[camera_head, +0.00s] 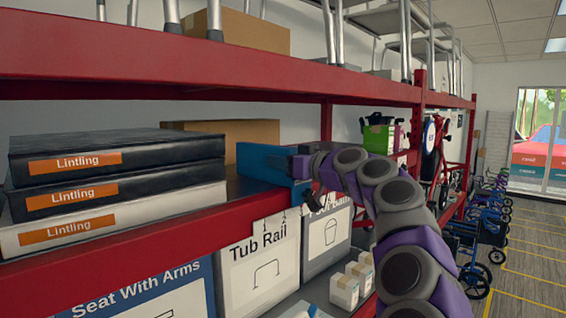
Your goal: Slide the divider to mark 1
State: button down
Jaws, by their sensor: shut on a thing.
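The blue divider (258,163) stands upright on the red shelf, to the right of the Lintling boxes, with a gap of bare shelf between. My gripper (303,175) is at the divider's front end and is shut on it. The fingers are partly hidden by the wrist and the divider's edge. A white strip with small dark marks (276,229) hangs on the shelf's front edge just below the divider. The numbers on it are too small to read.
Stacked Lintling boxes (115,185) fill the shelf's left. A cardboard box (213,133) lies behind. Below are boxes marked Tub Rail (259,262) and Seat With Arms (155,292), and small white cartons (345,291). A red upper shelf (200,72) runs overhead. The aisle (528,270) at right has free floor.

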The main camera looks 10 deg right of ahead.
jog(key=s+a+b, duration=0.2)
jog(key=a, duration=0.1)
jog(key=s+a+b, duration=0.2)
jog(key=a, duration=0.1)
jog(key=s+a+b, duration=0.2)
jog(key=a, duration=0.1)
jog(key=shift+s+a+b, duration=0.2)
jog(key=shift+s+b, duration=0.15)
jog(key=shift+d, duration=0.1)
jog(key=c, duration=1)
grip_release()
jog(key=shift+o, duration=1.4)
jog(key=shift+s, duration=0.1)
